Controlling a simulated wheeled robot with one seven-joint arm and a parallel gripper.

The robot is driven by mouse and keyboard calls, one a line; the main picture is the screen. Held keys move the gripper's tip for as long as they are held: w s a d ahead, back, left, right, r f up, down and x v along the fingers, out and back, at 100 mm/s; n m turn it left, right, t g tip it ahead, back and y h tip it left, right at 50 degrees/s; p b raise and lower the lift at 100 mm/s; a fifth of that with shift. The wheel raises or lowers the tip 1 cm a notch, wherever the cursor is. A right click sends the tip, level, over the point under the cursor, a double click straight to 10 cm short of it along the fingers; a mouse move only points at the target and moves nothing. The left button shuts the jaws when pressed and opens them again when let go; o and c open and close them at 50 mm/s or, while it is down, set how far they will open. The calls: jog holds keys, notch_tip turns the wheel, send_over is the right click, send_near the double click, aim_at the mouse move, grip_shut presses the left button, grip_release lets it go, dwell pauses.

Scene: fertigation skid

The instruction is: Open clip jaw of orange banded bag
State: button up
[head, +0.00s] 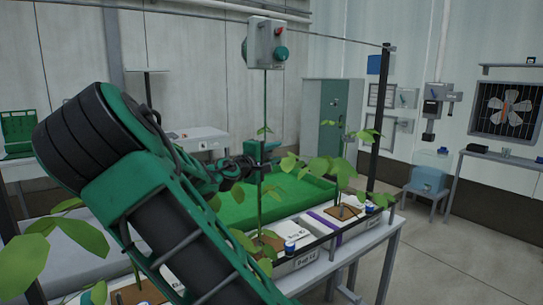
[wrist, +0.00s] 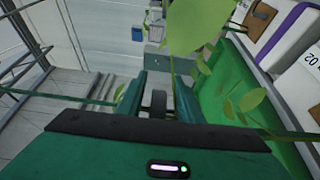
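No orange band can be made out in either view; my arm covers part of the bag row. White bags (head: 318,228) lie along the bench, one with a purple band (head: 326,219). A tall plant stem (head: 262,190) rises beside a vertical line toward the overhead wire. My gripper (head: 247,168) is at this stem, well above the bags. In the wrist view my gripper (wrist: 158,98) has its two green fingers apart, with a dark grey shape between them that I cannot identify. A stem or line (wrist: 172,68) passes close to the right finger. No clip jaw is clearly visible.
A grey control box (head: 265,43) with a red and a green knob hangs above the stem. A dark post (head: 380,125) stands right of the plants. A leafy plant (head: 345,170) grows nearby. A green trough (head: 300,190) lies behind the bags. The floor at right is open.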

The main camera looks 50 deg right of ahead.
grip_shut()
jog(key=shift+s+a+g, duration=0.1)
jog(key=shift+g, duration=0.2)
jog(key=m+g, duration=0.2)
jog(key=s+g, duration=0.1)
jog(key=shift+a+f+m+g, duration=0.1)
jog(key=shift+a+m+g, duration=0.2)
jog(key=shift+m+g, duration=0.1)
jog(key=s+a+m+g+y, duration=0.2)
jog(key=a+m+g+y, duration=0.4)
jog(key=m+g+y, duration=0.5)
jog(key=shift+s+m+g, duration=0.15)
jog(key=shift+m+g, duration=0.75)
jog(key=shift+g, duration=1.2)
jog(key=shift+a+m+y, duration=0.15)
jog(key=shift+m+y, duration=0.15)
jog(key=shift+y, duration=0.3)
